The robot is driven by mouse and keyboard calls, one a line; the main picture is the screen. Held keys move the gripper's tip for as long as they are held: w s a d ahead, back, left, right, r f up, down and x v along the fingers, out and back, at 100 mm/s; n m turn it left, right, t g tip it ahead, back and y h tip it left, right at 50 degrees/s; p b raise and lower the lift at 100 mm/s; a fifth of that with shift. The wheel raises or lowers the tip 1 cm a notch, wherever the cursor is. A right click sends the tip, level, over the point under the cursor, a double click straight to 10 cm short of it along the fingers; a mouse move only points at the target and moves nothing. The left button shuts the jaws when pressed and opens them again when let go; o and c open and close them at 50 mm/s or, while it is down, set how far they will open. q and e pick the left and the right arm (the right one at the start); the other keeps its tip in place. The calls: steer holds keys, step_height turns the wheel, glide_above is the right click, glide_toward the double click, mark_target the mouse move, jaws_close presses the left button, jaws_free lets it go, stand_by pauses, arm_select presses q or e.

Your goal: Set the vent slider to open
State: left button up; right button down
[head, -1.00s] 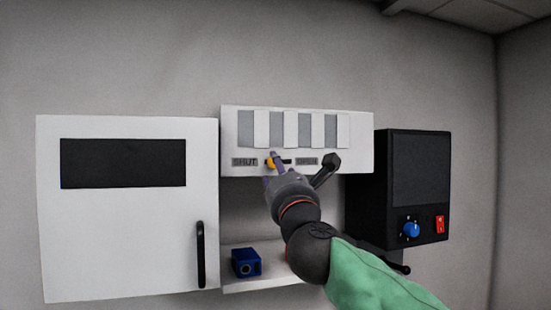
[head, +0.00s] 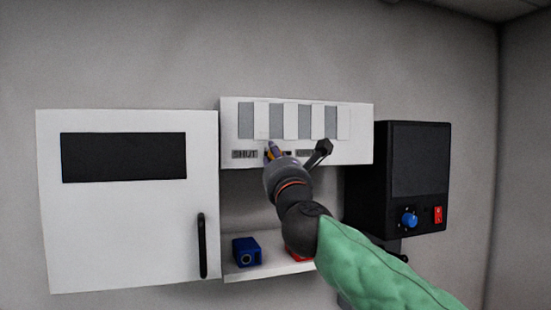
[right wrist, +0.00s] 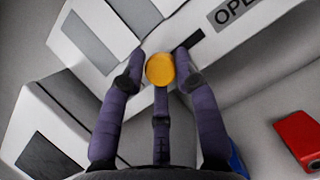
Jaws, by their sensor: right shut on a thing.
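The white vent panel (head: 230,125) is on the wall with grey and white slats across its upper part. Its slider knob (right wrist: 160,69) is round and yellow-orange, close to the SHUT label (head: 244,154) in the head view. In the right wrist view the dark slot (right wrist: 197,38) runs from the knob toward the OPEN label (right wrist: 236,11). My right gripper (head: 272,149) is at the knob, its purple fingers shut around it. My left gripper is not in view.
A white cabinet door (head: 125,225) with a dark window and black handle is at the left. A black box (head: 418,165) with a blue knob and red switch is at the right. A shelf (head: 268,268) below holds a blue block (head: 246,251) and a partly hidden red thing.

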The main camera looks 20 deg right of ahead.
steer(key=d+b, duration=0.1)
steer(key=d, duration=0.3)
steer(key=shift+a, duration=0.2)
steer(key=c, duration=1)
jaws_free()
steer(key=shift+d, duration=0.1)
steer(key=shift+w+d, duration=0.15)
steer(key=shift+d, duration=0.1)
steer(key=shift+s+a, duration=0.2)
steer(key=shift+a, duration=0.05)
glide_toward(287, 149)
steer(key=v, duration=0.6)
steer(key=shift+s+d+f, duration=0.1)
steer(key=shift+s+d, duration=0.05)
steer(key=shift+d, duration=0.1)
